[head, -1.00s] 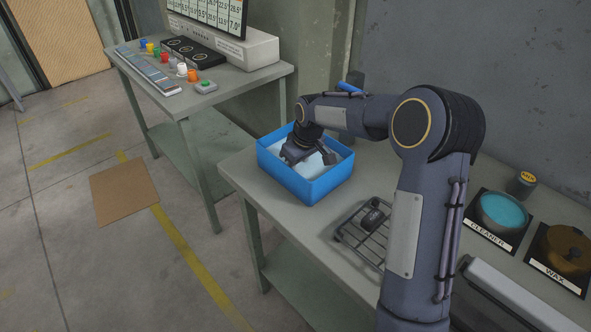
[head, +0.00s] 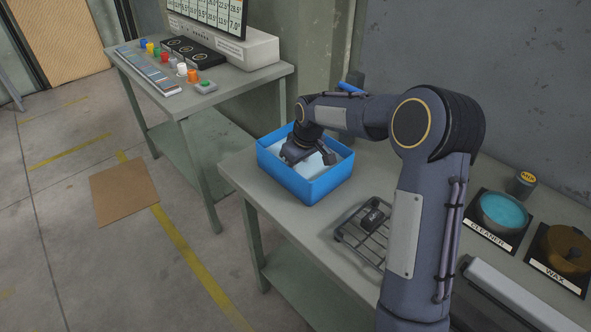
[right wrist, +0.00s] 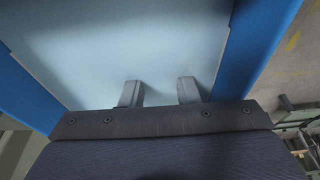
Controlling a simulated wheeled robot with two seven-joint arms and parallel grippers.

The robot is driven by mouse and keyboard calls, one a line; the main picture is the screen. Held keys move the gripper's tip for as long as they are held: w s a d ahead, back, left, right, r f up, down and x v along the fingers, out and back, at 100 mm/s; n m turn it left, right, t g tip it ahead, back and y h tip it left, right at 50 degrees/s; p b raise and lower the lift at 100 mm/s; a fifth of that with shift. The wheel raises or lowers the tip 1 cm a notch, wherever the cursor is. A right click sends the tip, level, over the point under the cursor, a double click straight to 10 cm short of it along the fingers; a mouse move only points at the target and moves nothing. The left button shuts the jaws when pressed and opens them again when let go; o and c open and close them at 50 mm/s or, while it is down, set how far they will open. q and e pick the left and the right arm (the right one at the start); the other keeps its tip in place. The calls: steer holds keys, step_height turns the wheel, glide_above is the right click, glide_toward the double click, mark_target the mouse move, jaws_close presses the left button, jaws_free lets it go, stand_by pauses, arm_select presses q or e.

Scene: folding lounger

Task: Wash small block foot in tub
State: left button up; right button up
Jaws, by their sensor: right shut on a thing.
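The blue tub (head: 310,188) stands on the grey bench and holds pale liquid (head: 338,157). Its blue walls (right wrist: 262,45) and liquid (right wrist: 130,45) also fill most of the right wrist view. My right gripper (right wrist: 159,92) reaches down inside the tub, with its two grey fingers a little apart at the liquid. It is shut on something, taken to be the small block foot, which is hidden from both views. My left gripper is not in view.
A wire rack (head: 350,236) with a small dark part (head: 375,214) stands right of the tub. A cleaner pot (head: 502,212) and a wax pot (head: 560,255) are further right. A second table (head: 240,82) with a monitor stands at the back left.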

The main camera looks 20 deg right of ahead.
step_height(320, 180, up, 10)
steer(key=p, duration=0.7)
steer(key=shift+p, duration=0.3)
steer(key=shift+r, duration=0.1)
stand_by(0.8)
step_height(320, 180, up, 5)
steer(key=p, duration=0.3)
steer(key=shift+p, duration=0.4)
